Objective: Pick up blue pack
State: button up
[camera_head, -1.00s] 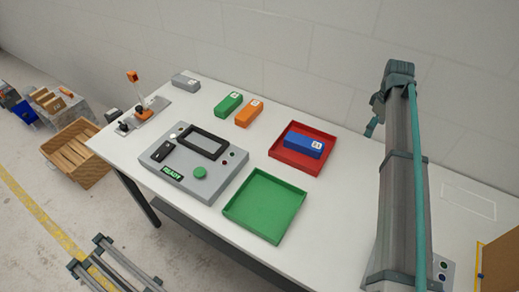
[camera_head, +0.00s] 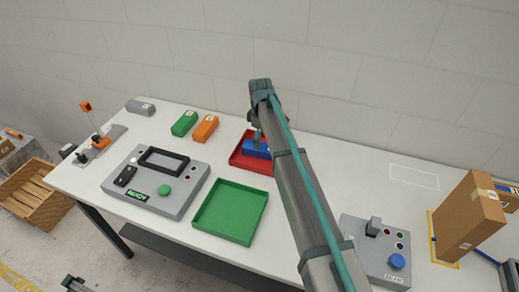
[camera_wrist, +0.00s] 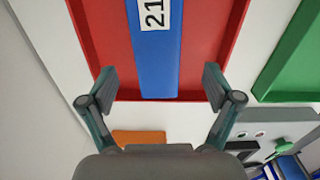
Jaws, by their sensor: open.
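The blue pack (camera_head: 257,149) lies in the red tray (camera_head: 238,160), partly hidden behind my arm in the head view. In the wrist view the blue pack (camera_wrist: 155,62) has a white label reading 21 and lies lengthwise on the red tray floor (camera_wrist: 204,40). My gripper (camera_wrist: 158,88) is open, with one finger to each side of the pack's near end in the picture. The fingers look apart from the pack; their height above it is hard to tell. In the head view my gripper (camera_head: 257,138) is over the tray, mostly hidden.
A green tray (camera_head: 230,212) is in front of the red tray. Green (camera_head: 184,123) and orange (camera_head: 205,128) packs lie to the left, with a grey machine (camera_head: 155,180) before them. A control box (camera_head: 376,250) and a cardboard box (camera_head: 468,217) are at right.

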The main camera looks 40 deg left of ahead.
aim_at(261, 150)
jog(key=shift+w+f+p, duration=0.2)
jog(key=shift+f+p, duration=1.05)
jog(key=shift+f, duration=1.5)
jog(key=shift+c, duration=0.3)
jog(key=c, duration=1.2)
jog(key=shift+c, duration=0.2)
jog(key=shift+r, duration=0.15)
